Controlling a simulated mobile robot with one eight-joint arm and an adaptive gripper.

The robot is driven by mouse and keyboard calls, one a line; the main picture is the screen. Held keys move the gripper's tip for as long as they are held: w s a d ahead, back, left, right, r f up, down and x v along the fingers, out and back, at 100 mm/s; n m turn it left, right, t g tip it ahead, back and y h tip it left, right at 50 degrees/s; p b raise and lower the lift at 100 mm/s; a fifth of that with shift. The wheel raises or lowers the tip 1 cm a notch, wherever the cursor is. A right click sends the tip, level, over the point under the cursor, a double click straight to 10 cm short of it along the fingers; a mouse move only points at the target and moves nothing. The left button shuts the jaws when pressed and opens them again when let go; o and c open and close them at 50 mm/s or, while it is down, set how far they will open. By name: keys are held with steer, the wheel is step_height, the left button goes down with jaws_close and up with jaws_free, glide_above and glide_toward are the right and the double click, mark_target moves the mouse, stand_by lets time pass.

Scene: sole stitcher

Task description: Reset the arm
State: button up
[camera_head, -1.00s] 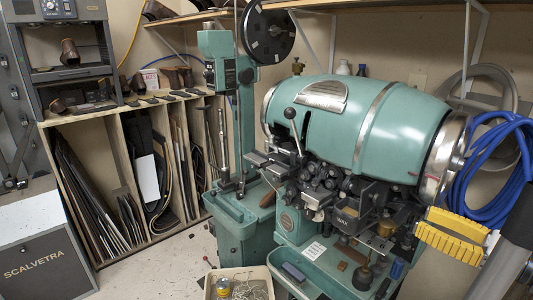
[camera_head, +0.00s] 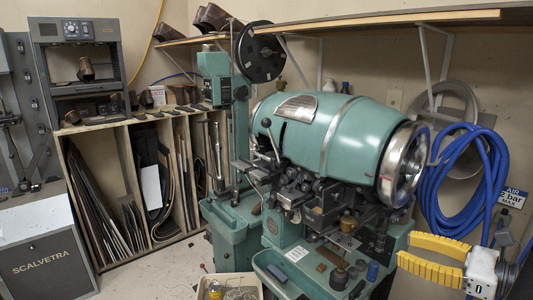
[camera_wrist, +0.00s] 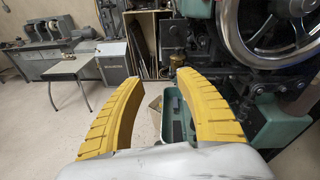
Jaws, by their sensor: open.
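My gripper (camera_head: 434,257) is at the lower right in the head view, with two yellow ribbed fingers spread apart and nothing between them. In the wrist view my gripper (camera_wrist: 160,100) also shows its fingers apart and empty. The green sole stitcher (camera_head: 330,140) stands to the left of my gripper, with a large barrel body and a metal handwheel. The handwheel (camera_wrist: 285,25) shows at the upper right in the wrist view. My gripper appears apart from the machine.
A blue hose coil (camera_head: 465,185) hangs on the wall behind my gripper. A bin (camera_head: 230,284) stands at the machine's foot. A shelf rack (camera_head: 150,190) and a grey SCALVETRA cabinet (camera_head: 45,245) are at the left. Open floor (camera_wrist: 40,130) lies left in the wrist view.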

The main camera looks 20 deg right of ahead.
steer(key=w+a+f+n+g, duration=0.2)
steer(key=a+f+n+g, duration=0.15)
steer(key=a, duration=0.35)
steer(key=w+a+f+n+g, duration=0.2)
steer(key=a+f+n, duration=0.1)
steer(key=a+n, duration=0.25)
steer(key=s+a+f+n+g+h+b, duration=0.1)
steer(key=s+a+f+n+h, duration=0.1)
steer(key=a+n, duration=0.4)
steer(key=s+a+f+n+h+b, duration=0.1)
steer(key=a+n+h, duration=0.4)
steer(key=n, duration=0.9)
steer(key=shift+s+a+f+g, duration=0.35)
steer(key=shift+s+a+f, duration=0.25)
steer(key=shift+s, duration=0.5)
